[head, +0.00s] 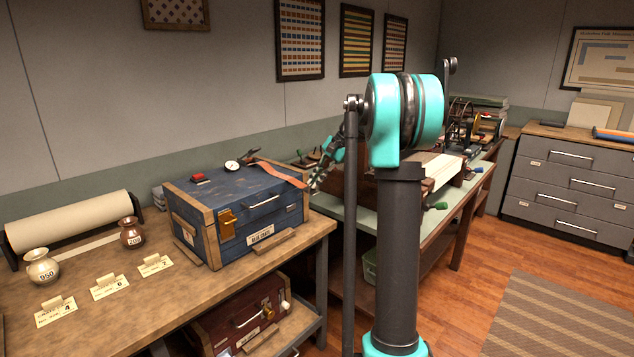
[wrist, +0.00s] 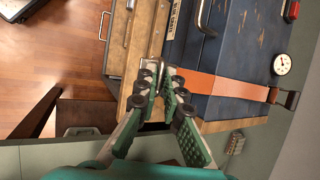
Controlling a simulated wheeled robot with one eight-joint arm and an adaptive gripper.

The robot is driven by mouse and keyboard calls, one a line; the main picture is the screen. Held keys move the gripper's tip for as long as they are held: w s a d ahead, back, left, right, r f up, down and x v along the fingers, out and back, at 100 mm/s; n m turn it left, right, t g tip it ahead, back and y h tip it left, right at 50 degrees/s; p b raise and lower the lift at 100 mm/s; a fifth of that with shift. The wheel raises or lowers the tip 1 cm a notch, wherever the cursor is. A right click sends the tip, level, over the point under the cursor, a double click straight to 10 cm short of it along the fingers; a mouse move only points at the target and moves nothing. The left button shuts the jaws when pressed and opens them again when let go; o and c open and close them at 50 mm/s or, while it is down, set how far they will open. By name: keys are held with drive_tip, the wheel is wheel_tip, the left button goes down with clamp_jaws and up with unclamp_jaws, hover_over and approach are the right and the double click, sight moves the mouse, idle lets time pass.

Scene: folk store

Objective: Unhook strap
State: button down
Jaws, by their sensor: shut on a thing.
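A blue wooden chest (head: 262,215) with tan wood edging stands on the workbench. An orange-red strap (head: 281,174) lies across the right part of its lid and runs to the right edge. My gripper (head: 312,183) is at that edge, shut on the strap's near end. In the wrist view my fingertips (wrist: 164,76) meet at the end of the strap (wrist: 225,86). The strap's other end reaches a dark buckle-like fitting (wrist: 287,98) near the back of the lid. The exact grip is partly hidden by the fingers.
A round dial gauge (head: 232,165) and a small red item (head: 199,178) are on the lid. A brass latch (head: 228,222) is on the chest's front. Jars, tags and a paper roll (head: 70,222) occupy the bench's left. A green-topped bench (head: 340,208) is behind my arm.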

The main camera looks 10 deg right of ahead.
drive_tip(key=shift+w+a+r, duration=0.1)
drive_tip(key=shift+w+a, duration=0.15)
drive_tip(key=shift+a, duration=0.1)
drive_tip(key=c, duration=1.6)
unclamp_jaws()
drive_tip(key=shift+a, duration=0.1)
drive_tip(key=shift+c, duration=0.2)
drive_tip(key=shift+d, duration=0.2)
drive_tip(key=shift+s+d+r, duration=0.1)
drive_tip(key=shift+d+r, duration=0.1)
drive_tip(key=v, duration=1.1)
